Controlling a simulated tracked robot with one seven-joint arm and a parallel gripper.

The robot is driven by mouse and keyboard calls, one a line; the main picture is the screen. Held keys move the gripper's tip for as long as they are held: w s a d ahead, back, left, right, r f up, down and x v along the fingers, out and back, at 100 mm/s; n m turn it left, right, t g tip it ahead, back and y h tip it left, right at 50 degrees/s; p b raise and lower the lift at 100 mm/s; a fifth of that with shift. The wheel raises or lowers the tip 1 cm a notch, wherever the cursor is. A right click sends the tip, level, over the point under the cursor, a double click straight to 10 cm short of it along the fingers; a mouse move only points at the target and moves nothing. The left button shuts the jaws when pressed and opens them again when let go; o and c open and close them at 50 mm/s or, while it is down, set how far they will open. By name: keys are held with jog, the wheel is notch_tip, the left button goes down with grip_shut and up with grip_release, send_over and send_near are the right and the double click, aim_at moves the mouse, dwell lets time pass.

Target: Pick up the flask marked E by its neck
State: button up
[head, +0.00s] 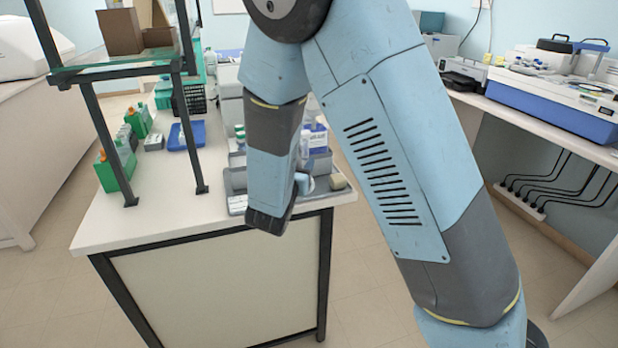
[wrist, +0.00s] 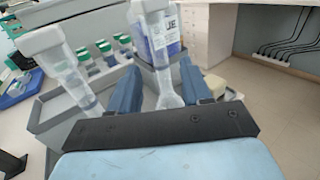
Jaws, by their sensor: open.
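In the wrist view a clear vessel with a slim neck (wrist: 163,76) stands between the two blue fingers of my gripper (wrist: 158,88). The fingers are open, one on each side of it, and I cannot tell whether either touches it. No letter E can be read on it. A second clear vessel with a white cap (wrist: 62,62) appears tilted to the left, outside the fingers; its marking cannot be read either. In the head view my arm covers most of the gripper and the vessels.
A bottle with a blue and white label (wrist: 172,32) is close behind the slim neck. A grey tray (head: 234,180) holds bottles at the bench's right end. Green-capped vials (wrist: 105,48) stand behind. A black-legged shelf (head: 110,73) rises on the left; bare white bench (head: 150,215) is in front.

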aim_at(304, 158)
jog(key=shift+x, duration=2.6)
jog(key=shift+f, duration=0.15)
jog(key=c, duration=0.7)
